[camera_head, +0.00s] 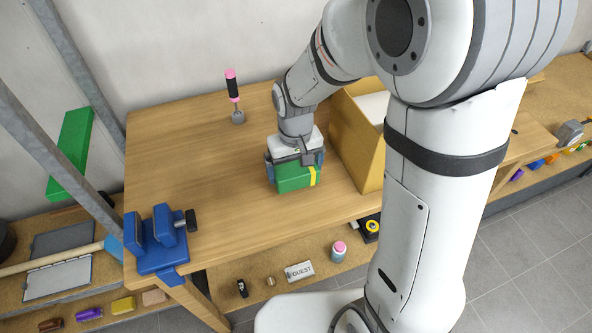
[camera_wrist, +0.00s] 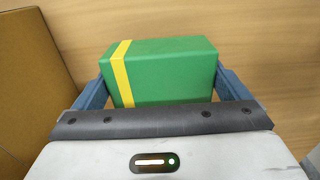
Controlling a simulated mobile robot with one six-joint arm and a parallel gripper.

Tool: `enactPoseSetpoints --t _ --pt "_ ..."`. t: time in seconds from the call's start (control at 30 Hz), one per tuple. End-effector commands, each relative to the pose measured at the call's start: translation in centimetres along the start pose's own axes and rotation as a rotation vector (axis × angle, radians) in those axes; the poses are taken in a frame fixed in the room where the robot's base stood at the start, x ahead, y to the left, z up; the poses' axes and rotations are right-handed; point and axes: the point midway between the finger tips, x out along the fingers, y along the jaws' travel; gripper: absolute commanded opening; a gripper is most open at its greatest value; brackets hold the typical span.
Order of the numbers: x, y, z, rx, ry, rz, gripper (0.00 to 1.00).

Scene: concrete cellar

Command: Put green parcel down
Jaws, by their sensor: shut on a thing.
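The green parcel (camera_head: 293,177) is a box with a yellow band. In the head view it is at or just above the wooden workbench top (camera_head: 190,150), left of a tan box; I cannot tell whether it touches the wood. In the wrist view the parcel (camera_wrist: 170,72) lies between the blue fingers, with its yellow band toward the left. My gripper (camera_head: 296,160) is shut on the parcel from above, one finger on each side. In the wrist view my gripper (camera_wrist: 165,90) hides the parcel's near lower part.
The open tan box (camera_head: 359,145) stands close right of the parcel. A pink-and-black handled tool (camera_head: 233,95) stands at the back of the bench. A blue vise (camera_head: 158,240) is at the front left corner. The bench's left and middle are clear. My arm hides the right part.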

Motion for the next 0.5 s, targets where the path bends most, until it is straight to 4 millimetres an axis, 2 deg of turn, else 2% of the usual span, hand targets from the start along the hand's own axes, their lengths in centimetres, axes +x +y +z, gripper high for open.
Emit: enactPoseSetpoints --t 0.1,0.2,0.5 --pt "1.9 0.0 0.1 0.000 -0.007 0.000 0.67" --pt "2.9 0.0 0.1 -0.001 -0.004 0.000 0.67" --pt "3.2 -0.1 0.0 -0.001 0.000 0.000 0.67"
